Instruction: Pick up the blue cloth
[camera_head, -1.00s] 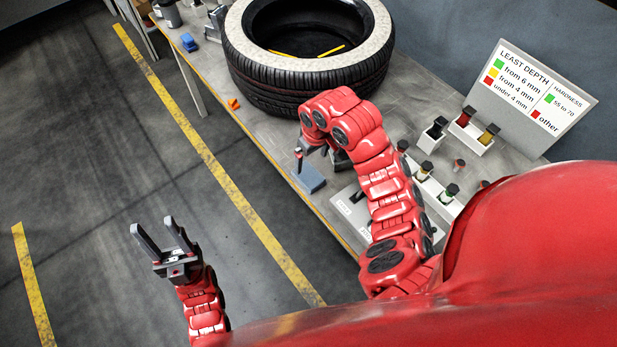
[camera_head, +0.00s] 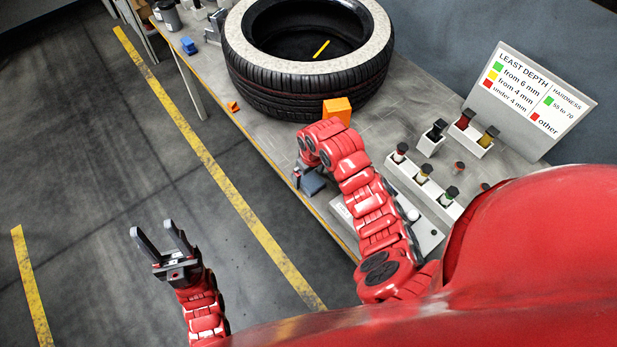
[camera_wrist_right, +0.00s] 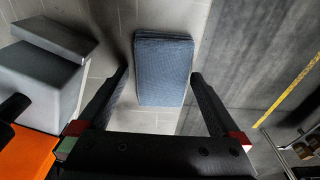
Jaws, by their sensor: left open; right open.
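The blue cloth (camera_head: 313,183) is a folded, flat rectangular pad on the bench near its front edge. It is partly hidden by my right arm in the head view. In the right wrist view the cloth (camera_wrist_right: 163,68) lies between the two open fingers of my right gripper (camera_wrist_right: 158,75), with a gap on each side. The right gripper (camera_head: 302,180) is at the cloth in the head view, mostly hidden under its wrist; whether it touches the cloth is unclear. My left gripper (camera_head: 151,226) is open and empty over the floor, away from the bench.
A large tyre (camera_head: 305,85) lies on the bench beyond my right arm. An orange block (camera_head: 337,110) stands near my right wrist. A rack of stamps (camera_head: 425,183) and a sign (camera_head: 530,95) are to the right. A grey block (camera_wrist_right: 40,75) is left of the cloth.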

